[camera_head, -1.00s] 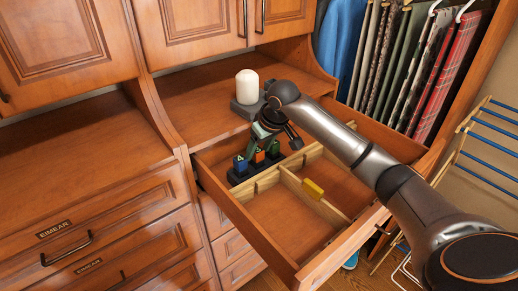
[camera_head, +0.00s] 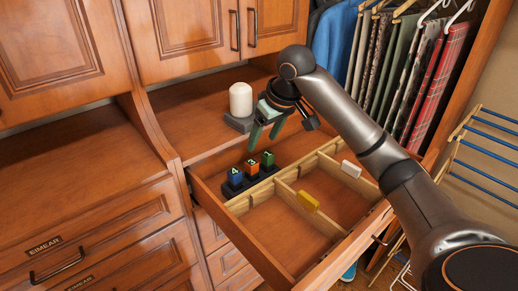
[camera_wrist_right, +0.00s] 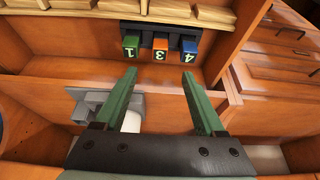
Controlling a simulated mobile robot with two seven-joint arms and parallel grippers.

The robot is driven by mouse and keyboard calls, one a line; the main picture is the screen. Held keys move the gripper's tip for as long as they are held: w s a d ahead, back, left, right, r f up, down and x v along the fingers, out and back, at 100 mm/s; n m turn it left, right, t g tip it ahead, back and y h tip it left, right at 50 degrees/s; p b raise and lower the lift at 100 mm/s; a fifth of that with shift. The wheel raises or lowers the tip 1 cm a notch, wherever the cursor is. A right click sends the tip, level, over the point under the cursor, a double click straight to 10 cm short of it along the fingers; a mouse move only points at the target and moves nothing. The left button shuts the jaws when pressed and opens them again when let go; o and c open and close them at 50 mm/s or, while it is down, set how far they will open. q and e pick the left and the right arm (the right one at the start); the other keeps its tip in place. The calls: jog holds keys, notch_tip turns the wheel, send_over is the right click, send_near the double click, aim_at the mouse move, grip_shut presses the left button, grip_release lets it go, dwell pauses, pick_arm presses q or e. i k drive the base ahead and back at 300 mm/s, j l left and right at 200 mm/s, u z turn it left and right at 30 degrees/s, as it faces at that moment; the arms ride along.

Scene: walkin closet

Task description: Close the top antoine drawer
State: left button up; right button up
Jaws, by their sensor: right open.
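The top drawer (camera_head: 352,247) is pulled out from the cabinet, with wooden dividers inside. In it a dark rack (camera_head: 236,190) holds a blue block marked 4 (camera_head: 235,178), an orange block marked 3 (camera_head: 251,168) and a green block marked 1 (camera_head: 267,160). My right gripper (camera_head: 267,131) is open and empty, above the back of the drawer near the rack. In the right wrist view its green fingers (camera_wrist_right: 159,75) are spread apart below the rack in the picture. The drawer's nameplate is not visible. My left gripper is not in view.
A white rounded object (camera_head: 241,99) on a grey base stands on the shelf behind the drawer. A yellow block (camera_head: 308,201) and a white block (camera_head: 351,169) are in the drawer. Hanging clothes (camera_head: 400,80) and a drying rack (camera_head: 490,150) are at the right.

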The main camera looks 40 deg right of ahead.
aim_at(290, 254)
jog(key=k, duration=1.5)
